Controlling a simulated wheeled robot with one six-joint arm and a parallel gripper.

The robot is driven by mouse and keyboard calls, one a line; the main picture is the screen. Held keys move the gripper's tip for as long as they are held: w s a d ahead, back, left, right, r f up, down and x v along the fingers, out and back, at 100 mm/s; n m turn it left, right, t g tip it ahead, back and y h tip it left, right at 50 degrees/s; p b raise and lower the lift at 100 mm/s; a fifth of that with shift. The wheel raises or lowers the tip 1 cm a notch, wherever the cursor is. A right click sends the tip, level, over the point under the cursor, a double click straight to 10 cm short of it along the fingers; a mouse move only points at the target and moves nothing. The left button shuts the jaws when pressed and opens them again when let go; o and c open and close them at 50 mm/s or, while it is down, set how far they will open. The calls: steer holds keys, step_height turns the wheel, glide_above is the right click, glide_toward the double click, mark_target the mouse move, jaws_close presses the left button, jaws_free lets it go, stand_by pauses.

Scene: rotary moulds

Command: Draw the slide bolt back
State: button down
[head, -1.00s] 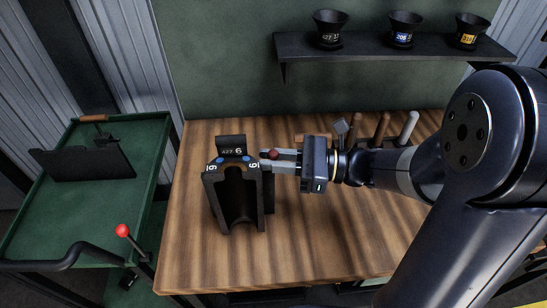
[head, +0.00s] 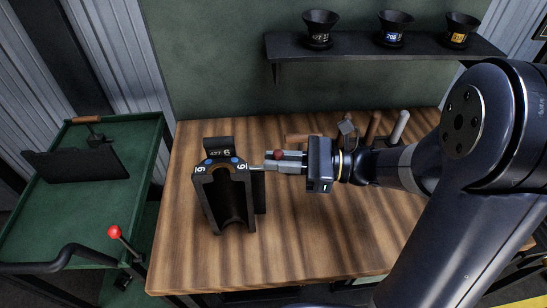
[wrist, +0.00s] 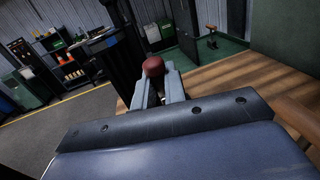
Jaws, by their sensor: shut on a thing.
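A black mould (head: 226,200), open at the front, stands upright on the wooden bench, with a number plate on top and blue dots. The slide bolt with its dark red knob (head: 281,154) sticks out of the mould's right side. A short length of pale rod shows between the mould and my fingers. My gripper (head: 270,163) comes in from the right and is shut on the bolt at its knob. In the wrist view the knob (wrist: 153,66) stands up between my two grey fingertips (wrist: 157,82), with the dark mould just beyond. The rod's inner end is hidden.
Several upright handles (head: 373,128) stand at the back of the bench (head: 310,245), behind my gripper. A shelf (head: 385,46) above holds three black funnels. A green cart (head: 75,205) with a red-ball lever (head: 114,232) stands at left. The bench front is clear.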

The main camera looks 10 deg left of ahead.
steer(key=c, duration=1.7)
jaws_free()
steer(key=shift+w+d+r, duration=0.1)
steer(key=shift+d+r, duration=0.05)
steer(key=shift+r, duration=0.3)
steer(key=shift+o, duration=0.9)
steer(key=shift+f, duration=0.2)
steer(key=d+b, duration=0.1)
steer(key=d, duration=0.9)
steer(key=shift+w+d+b, duration=0.2)
steer(key=shift+d+b, duration=0.1)
steer(key=shift+d, duration=0.1)
